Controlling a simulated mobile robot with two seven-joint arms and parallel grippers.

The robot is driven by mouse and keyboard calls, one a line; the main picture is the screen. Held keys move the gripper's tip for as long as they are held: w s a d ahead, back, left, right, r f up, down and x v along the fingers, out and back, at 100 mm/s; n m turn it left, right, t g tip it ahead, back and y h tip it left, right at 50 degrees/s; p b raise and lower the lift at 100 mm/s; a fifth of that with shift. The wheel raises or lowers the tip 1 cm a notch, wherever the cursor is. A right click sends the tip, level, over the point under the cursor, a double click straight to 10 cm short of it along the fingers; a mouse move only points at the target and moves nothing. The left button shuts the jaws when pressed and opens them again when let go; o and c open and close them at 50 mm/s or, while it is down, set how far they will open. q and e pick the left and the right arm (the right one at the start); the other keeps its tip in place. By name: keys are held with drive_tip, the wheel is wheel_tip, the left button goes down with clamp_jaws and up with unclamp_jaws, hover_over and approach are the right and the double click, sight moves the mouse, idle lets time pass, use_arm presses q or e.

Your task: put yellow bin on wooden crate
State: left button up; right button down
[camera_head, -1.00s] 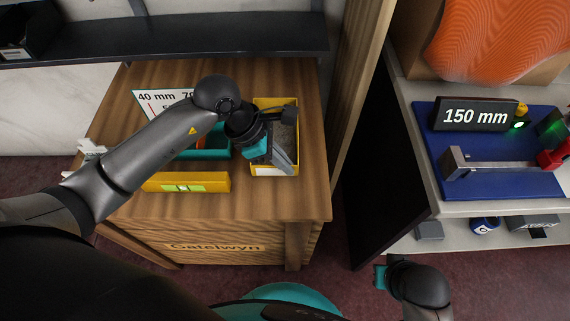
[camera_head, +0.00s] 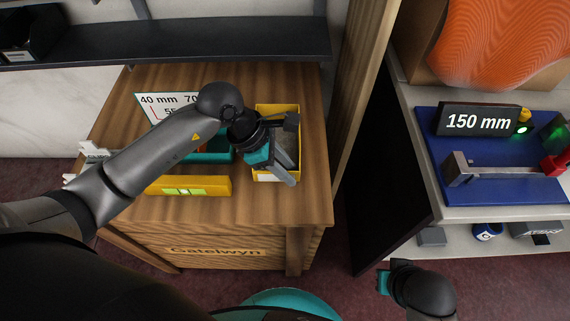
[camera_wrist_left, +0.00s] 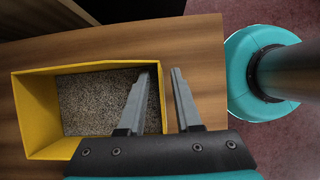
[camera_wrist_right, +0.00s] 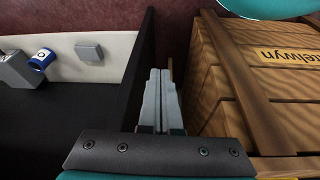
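The yellow bin (camera_head: 278,108) rests on top of the wooden crate (camera_head: 222,212), near its right side. It is open-topped, with grey grainy contents. My left gripper (camera_head: 288,172) is over the bin's front end. In the left wrist view, the yellow bin (camera_wrist_left: 38,110) is at left. There the left gripper (camera_wrist_left: 163,75) is open, with one finger inside the bin and the other outside, the bin's end wall between them with gaps. My right gripper (camera_head: 386,280) is low at right, away from the bin. In the right wrist view, the right gripper (camera_wrist_right: 160,72) is shut and empty.
A yellow level (camera_head: 188,186), a teal tray (camera_head: 212,150) and a sign (camera_head: 150,103) share the crate top. A dark shelf (camera_head: 190,42) runs behind. A wooden post (camera_head: 362,85) and a black panel (camera_head: 385,190) stand right of the crate.

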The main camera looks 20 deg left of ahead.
use_arm(q)
drive_tip(key=shift+r, duration=0.1)
